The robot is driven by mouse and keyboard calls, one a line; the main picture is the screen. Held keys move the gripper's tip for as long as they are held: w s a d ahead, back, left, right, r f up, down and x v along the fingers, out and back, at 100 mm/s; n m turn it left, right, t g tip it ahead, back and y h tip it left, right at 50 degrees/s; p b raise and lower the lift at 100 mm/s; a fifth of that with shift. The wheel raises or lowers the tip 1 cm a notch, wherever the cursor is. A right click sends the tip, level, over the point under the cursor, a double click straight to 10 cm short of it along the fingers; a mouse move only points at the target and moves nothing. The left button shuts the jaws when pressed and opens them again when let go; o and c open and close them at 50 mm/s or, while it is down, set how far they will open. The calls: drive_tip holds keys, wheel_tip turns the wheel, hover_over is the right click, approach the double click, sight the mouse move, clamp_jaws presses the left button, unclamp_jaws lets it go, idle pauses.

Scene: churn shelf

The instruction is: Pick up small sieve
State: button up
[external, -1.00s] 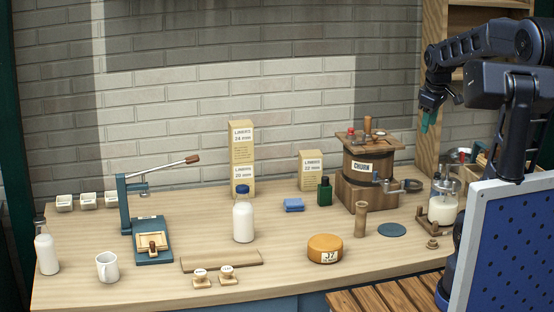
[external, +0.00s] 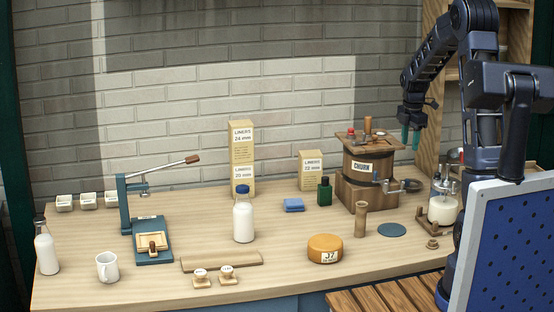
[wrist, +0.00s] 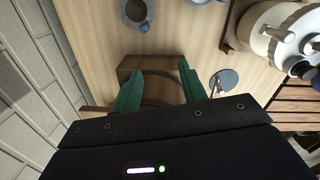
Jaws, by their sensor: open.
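My gripper (external: 411,138) has green fingers pointing down, above the sieve and beside the top of the churn. In the wrist view my gripper (wrist: 160,82) is open, with nothing held between its fingers. A dark curved band shows below and between the fingers, over a brown wooden block (wrist: 135,66); I cannot tell for certain that it is the sieve's rim.
A milk jar (external: 443,206) on a wooden stand is right of the churn. A teal disc (external: 392,230) and wooden cup (external: 360,219) are in front. A green bottle (external: 325,191) stands left.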

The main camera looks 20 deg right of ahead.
sight(407, 179)
drive_tip(key=w+f+n, duration=0.1)
drive_tip(key=f, duration=0.1)
drive_tip(key=w+d+f+n, duration=0.1)
drive_tip(key=w+f, duration=0.1)
drive_tip(key=w+d+f+n, duration=0.1)
drive_tip(key=f, duration=0.2)
drive_tip(key=shift+w+g, duration=0.3)
wheel_tip(407, 179, down, 5)
drive_tip(key=shift+f, duration=0.1)
drive_tip(key=shift+s+f, duration=0.15)
drive_tip(key=shift+f, duration=1.25)
drive_tip(key=shift+s+f, duration=0.1)
drive_tip(key=shift+f, duration=1.25)
clamp_jaws()
drive_tip(key=shift+r, duration=0.1)
